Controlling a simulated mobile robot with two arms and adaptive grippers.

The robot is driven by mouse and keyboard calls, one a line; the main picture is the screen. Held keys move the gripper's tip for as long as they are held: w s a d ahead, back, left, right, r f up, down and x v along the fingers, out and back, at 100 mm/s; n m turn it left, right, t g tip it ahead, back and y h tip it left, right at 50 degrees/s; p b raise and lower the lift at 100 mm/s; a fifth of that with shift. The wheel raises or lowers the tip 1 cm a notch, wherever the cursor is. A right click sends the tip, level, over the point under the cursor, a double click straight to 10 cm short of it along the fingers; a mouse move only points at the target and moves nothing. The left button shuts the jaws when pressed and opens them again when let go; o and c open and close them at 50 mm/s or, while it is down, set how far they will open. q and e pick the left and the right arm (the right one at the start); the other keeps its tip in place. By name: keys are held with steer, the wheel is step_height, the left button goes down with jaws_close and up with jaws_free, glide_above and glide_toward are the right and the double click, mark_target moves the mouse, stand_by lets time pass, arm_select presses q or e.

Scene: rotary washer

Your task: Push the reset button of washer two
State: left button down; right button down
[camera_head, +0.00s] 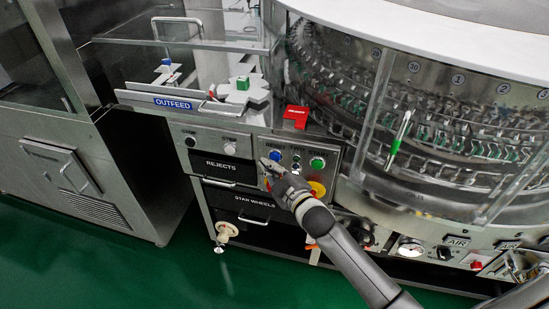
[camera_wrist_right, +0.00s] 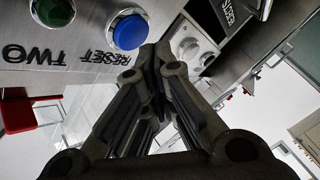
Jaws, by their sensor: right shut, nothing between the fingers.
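Washer two's control panel (camera_head: 333,156) is on the front of the metal machine. Its blue reset button (camera_head: 275,156) is at the panel's upper left, beside the "TWO" label and a green start button (camera_head: 317,163). In the right wrist view the reset button (camera_wrist_right: 129,30) shows whole above the fingers, with upside-down "RESET TWO" lettering. My right gripper (camera_head: 265,163) is shut and empty. Its tips are at the panel just left of and below the reset button in the head view; I cannot tell whether they touch the panel. My left gripper is not in view.
A red block (camera_head: 296,116) sits above the panel. Green floor (camera_head: 120,270) is open at lower left.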

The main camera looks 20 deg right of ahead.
steer(key=shift+w+d, duration=0.1)
stand_by(0.5)
steer(key=shift+w+d, duration=0.15)
steer(key=shift+w, duration=0.1)
steer(key=shift+w+d, duration=0.25)
steer(key=shift+w, duration=0.1)
stand_by(0.9)
steer(key=shift+s, duration=0.1)
steer(key=shift+s+a+p, duration=0.45)
steer(key=shift+s+p, duration=0.05)
steer(key=shift+s, duration=0.15)
steer(key=s+a, duration=0.1)
steer(key=s, duration=0.1)
steer(key=s+a+p, duration=0.1)
steer(key=s, duration=0.1)
steer(key=shift+a+p, duration=0.3)
steer(key=shift+a, duration=0.1)
